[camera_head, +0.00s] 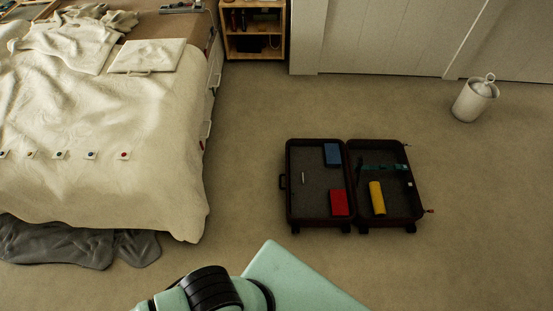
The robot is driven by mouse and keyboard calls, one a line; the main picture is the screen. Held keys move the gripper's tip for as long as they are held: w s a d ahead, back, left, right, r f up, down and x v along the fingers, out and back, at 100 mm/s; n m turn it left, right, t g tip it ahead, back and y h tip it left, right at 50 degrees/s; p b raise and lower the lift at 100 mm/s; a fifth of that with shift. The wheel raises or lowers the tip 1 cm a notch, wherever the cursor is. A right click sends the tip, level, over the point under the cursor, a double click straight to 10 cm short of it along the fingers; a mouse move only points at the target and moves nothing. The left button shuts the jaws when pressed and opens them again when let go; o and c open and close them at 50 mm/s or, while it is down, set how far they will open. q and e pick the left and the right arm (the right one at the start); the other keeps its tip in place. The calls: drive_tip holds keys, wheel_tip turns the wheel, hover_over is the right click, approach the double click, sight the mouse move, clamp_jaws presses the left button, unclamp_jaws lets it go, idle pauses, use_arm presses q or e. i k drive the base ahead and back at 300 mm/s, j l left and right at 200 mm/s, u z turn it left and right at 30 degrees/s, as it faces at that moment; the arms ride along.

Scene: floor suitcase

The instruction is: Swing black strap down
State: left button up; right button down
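An open dark suitcase (349,224) lies flat on the carpet, right of the middle in the head view. A dark strap (382,168) lies across the upper part of its right half; its exact path and ends are too small and dark to make out. A yellow item (377,198) lies below the strap in the same half. The left half holds a blue item (332,154), a red item (339,203) and a small white item (303,178). Neither of my grippers is in view.
A bed with a cream cover (110,140) fills the left, with grey cloth (75,243) on the floor below it. A wooden shelf (282,30) and white closet doors (390,35) line the back. A white bin (473,102) stands at right. Carpet around the suitcase is clear.

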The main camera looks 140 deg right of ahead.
sight(357, 168)
drive_tip(key=l+z, duration=0.1)
drive_tip(key=z, duration=5.7)
drive_tip(key=i+l+z, duration=0.1)
drive_tip(key=i+z, duration=0.25)
drive_tip(key=i+j+z, duration=0.1)
drive_tip(key=i+z, duration=0.25)
drive_tip(key=i, duration=0.25)
drive_tip(key=i+j+z, duration=0.15)
drive_tip(key=i+z, duration=0.2)
drive_tip(key=i+j, duration=0.05)
drive_tip(key=i, duration=0.05)
